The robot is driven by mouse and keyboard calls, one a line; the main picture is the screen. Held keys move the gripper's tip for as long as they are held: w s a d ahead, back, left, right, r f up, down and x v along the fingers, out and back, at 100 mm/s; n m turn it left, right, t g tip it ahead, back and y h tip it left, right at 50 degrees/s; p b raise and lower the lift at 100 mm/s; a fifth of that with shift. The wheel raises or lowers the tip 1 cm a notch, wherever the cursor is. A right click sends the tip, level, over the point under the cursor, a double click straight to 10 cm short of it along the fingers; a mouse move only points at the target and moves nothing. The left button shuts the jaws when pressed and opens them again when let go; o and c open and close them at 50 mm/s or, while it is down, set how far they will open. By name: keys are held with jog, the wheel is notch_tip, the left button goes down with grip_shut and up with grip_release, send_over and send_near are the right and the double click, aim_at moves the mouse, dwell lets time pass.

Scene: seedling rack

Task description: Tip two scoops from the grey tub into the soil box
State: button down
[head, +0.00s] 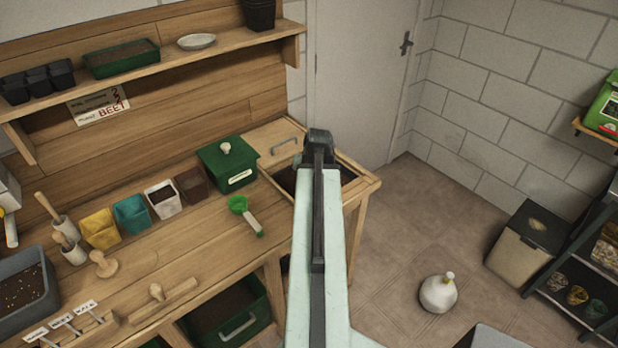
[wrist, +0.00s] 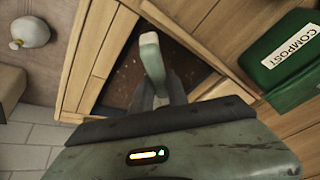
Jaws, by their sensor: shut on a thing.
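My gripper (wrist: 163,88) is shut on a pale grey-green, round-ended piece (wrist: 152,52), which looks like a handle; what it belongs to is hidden. In the head view the arm's dark end (head: 320,142) hides the fingertips and the held thing. The gripper is over the soil box (head: 352,168), a wood-rimmed opening at the bench's right end with dark soil inside. Its rim also shows in the wrist view (wrist: 92,55). The grey tub (head: 48,268) stands at the bench's left, holding dark mix with pale specks. A green scoop (head: 240,205) with a pale handle lies on the bench.
A lidded green compost box (head: 226,165) stands left of the soil box, beside a wooden panel with a grey handle (head: 286,143). Yellow, teal, white and brown pots (head: 131,214) line the bench. A wooden tool (head: 160,298) lies in front. A white bottle (head: 438,293) stands on the floor.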

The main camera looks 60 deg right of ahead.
jog(key=shift+s+d+r+m+t+y+b, duration=0.15)
jog(key=shift+d+r+m+t+y+b, duration=0.1)
jog(key=shift+t+y, duration=0.3)
jog(key=shift+s+d+r+m+t+y+b, duration=0.15)
jog(key=shift+d+m+t+y+b, duration=0.1)
jog(key=shift+t+y, duration=0.3)
jog(key=m+t+y+b, duration=0.1)
jog(key=t+b, duration=0.1)
jog(key=b, duration=0.1)
jog(key=d+r+m+t+y+b, duration=0.1)
jog(key=m+t+b, duration=0.1)
jog(key=t+b, duration=0.1)
jog(key=s+r+m+t+y+b, duration=0.1)
jog(key=t+b, duration=0.1)
jog(key=b, duration=0.2)
jog(key=shift+d+t+y, duration=0.2)
jog(key=shift+t+y, duration=0.2)
